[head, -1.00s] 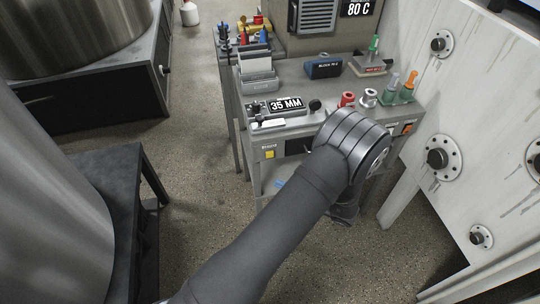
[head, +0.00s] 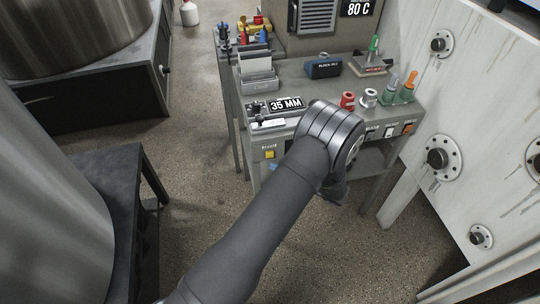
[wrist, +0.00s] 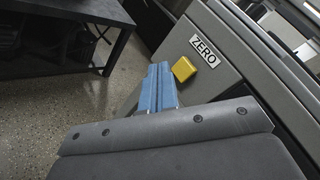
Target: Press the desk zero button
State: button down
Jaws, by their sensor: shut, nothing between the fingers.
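The zero button is a yellow square (head: 270,155) on the front face of the desk, at its left end in the head view. In the wrist view the yellow button (wrist: 184,69) sits beside a white label reading ZERO (wrist: 204,50). My gripper (wrist: 160,67) is shut and empty, its blue fingers side by side. The fingertips are just left of the button in the wrist view, close to it; I cannot tell whether they touch. In the head view my arm hides most of the gripper, and a bit of blue shows just below the button.
The desk (head: 345,90) carries a 35 MM display (head: 286,104), a dark blue block (head: 323,67), and red (head: 348,100) and white spools. More buttons, including an orange one (head: 407,129), are along its front. A pale flanged panel (head: 440,100) stands to the right. Open floor lies in front.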

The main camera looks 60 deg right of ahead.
jog(key=shift+w+d, duration=0.6)
jog(key=shift+w, duration=0.05)
dwell(1.7)
jog(key=shift+w+d, duration=0.25)
jog(key=shift+w, duration=0.05)
jog(key=shift+w+d, duration=0.25)
jog(key=shift+d, duration=0.05)
dwell(0.6)
jog(key=shift+s+a, duration=0.6)
dwell(0.4)
jog(key=shift+s+a, duration=1.75)
jog(key=shift+w, duration=0.1)
